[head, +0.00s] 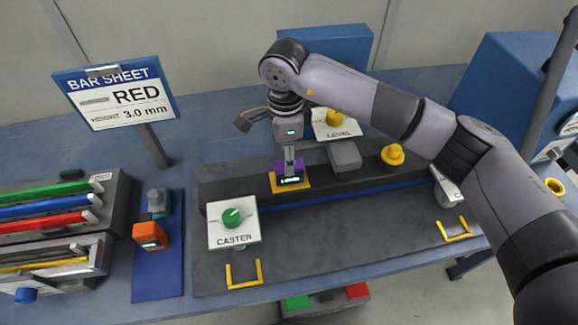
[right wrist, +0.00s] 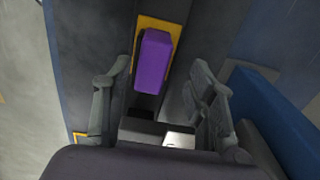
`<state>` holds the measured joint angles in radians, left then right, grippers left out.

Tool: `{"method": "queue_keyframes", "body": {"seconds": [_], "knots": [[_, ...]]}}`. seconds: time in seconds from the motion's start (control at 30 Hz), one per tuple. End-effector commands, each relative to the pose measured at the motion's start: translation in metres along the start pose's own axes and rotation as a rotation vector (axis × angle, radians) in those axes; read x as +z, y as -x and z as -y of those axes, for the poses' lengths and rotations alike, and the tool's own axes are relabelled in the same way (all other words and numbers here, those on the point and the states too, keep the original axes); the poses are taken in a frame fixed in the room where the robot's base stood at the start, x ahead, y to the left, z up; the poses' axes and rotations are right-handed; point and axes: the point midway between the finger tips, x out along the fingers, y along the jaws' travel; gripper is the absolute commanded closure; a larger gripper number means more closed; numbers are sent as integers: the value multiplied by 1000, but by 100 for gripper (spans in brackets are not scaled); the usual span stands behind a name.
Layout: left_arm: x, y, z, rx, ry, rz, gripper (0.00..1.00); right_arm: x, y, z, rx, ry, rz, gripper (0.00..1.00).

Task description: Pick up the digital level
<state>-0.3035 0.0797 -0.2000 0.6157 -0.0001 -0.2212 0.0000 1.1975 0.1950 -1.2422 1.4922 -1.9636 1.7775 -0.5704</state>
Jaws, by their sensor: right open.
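A purple block-shaped device (head: 289,167) with a small lit display sits on a yellow-bordered spot (head: 275,186) of the dark fixture. I take it to be the digital level, though I cannot read its display. My right gripper (head: 290,158) is directly above it, pointing down. In the right wrist view the purple device (right wrist: 153,60) lies ahead, between the lines of the two spread fingers of the open right gripper (right wrist: 160,68). Nothing is held. Whether the fingertips reach down beside the device is unclear. My left gripper is not in view.
An orange device (head: 149,236) with a display stands on a blue mat (head: 158,284) at left. A CASTER sign with a green knob (head: 232,217) stands close in front. A LEVEL sign (head: 341,131), grey block (head: 345,155) and yellow knob (head: 393,155) are to the right.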

Motion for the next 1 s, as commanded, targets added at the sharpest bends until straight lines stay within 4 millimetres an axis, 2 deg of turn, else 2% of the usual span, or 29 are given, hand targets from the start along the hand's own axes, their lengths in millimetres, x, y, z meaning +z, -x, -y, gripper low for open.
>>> {"method": "queue_keyframes", "body": {"seconds": [0.03,0.17,0.3,0.5,0.73,1.0], "knots": [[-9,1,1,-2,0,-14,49,0,-2,0,1,0,0,48],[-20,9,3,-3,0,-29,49,-2,-10,-3,3,-1,0,48],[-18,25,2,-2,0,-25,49,-5,-29,-9,5,-2,0,48],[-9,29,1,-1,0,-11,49,-5,-53,-8,1,-1,0,48],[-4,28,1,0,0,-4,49,-5,-56,-7,-1,0,0,48],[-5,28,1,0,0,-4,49,-5,-56,-7,-1,0,0,66]]}}
